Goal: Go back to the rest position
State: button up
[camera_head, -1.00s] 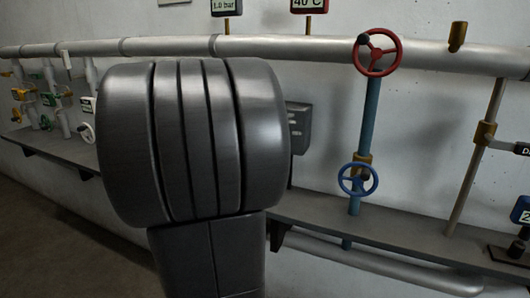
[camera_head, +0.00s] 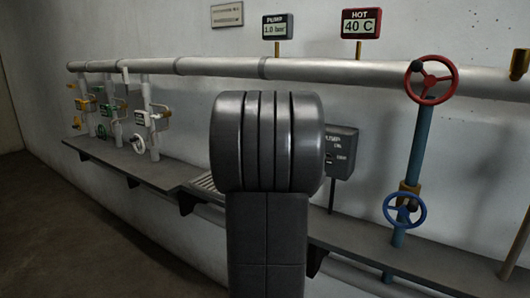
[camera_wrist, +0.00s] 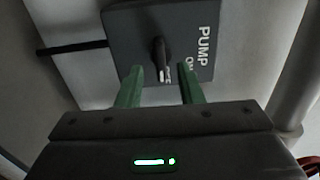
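My gripper (camera_wrist: 162,68) shows in the wrist view with two green fingers spread apart and nothing held between them. Beyond the fingertips is a dark grey pump switch box (camera_wrist: 130,25) with a black knob (camera_wrist: 158,58). The knob appears between the fingers in the picture, with gaps at both sides. In the head view the pump switch box (camera_head: 341,150) stands just right of my arm and is partly hidden by it. My gripper is hidden behind my arm in the head view.
A grey pipe (camera_head: 215,66) runs along the wall above a dark shelf (camera_head: 150,172). A red wheel (camera_head: 431,80) and a blue wheel (camera_head: 404,210) are at the right. Several small valves (camera_head: 110,110) stand at the left. Open floor (camera_head: 60,240) lies lower left.

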jog(key=x, duration=0.3)
jog(key=shift+w+d, duration=0.2)
jog(key=shift+w, duration=0.1)
jog(key=shift+s, duration=0.1)
